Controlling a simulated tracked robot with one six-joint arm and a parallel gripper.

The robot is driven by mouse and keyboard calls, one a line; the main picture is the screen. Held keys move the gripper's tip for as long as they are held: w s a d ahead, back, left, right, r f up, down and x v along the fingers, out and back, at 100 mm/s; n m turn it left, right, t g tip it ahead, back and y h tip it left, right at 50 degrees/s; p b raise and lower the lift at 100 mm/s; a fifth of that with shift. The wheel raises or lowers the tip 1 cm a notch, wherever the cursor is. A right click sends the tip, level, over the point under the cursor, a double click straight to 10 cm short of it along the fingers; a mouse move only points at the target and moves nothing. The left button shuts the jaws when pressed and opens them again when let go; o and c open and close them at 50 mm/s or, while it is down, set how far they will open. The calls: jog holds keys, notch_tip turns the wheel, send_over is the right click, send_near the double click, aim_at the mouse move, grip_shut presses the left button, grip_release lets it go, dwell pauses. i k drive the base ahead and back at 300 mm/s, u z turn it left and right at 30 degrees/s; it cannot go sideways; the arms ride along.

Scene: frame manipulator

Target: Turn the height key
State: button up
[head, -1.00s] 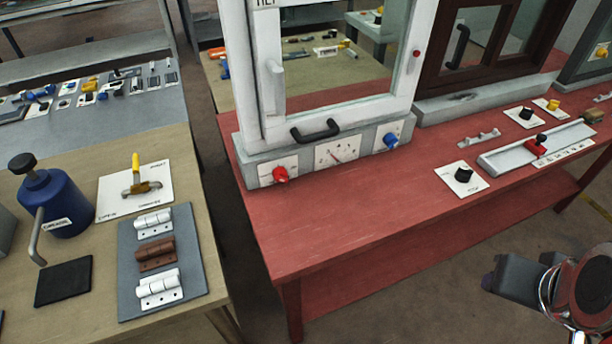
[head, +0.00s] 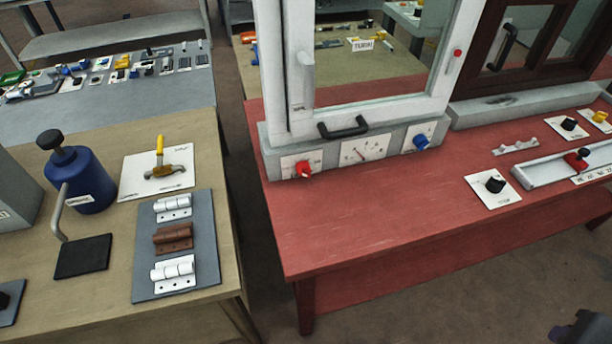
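No label that clearly reads "height" can be made out, so I cannot tell which control is the height key. On the red table, a red knob (head: 303,169) and a blue knob (head: 421,141) sit on the grey base of the white framed window, with a dial plate (head: 364,149) between them. A black knob (head: 494,185) sits on a white plate on the tabletop. A second black knob (head: 569,124) and a yellow knob (head: 599,116) are farther right. My gripper's fingers are not visible; only a dark part, perhaps of my arm, shows at the bottom right corner.
A slide rail (head: 545,174) with a red slider (head: 577,160) lies at the right. The wooden table (head: 110,312) at left holds a blue bottle (head: 88,185), a brass valve (head: 164,172) and a hinge board (head: 205,283). The red table's front (head: 390,230) is clear.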

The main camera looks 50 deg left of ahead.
aim_at(303, 167)
jog(key=z, duration=0.05)
jog(key=k, duration=1.15)
jog(key=u, duration=2.25)
jog(key=i, duration=0.95)
jog(key=u, duration=0.05)
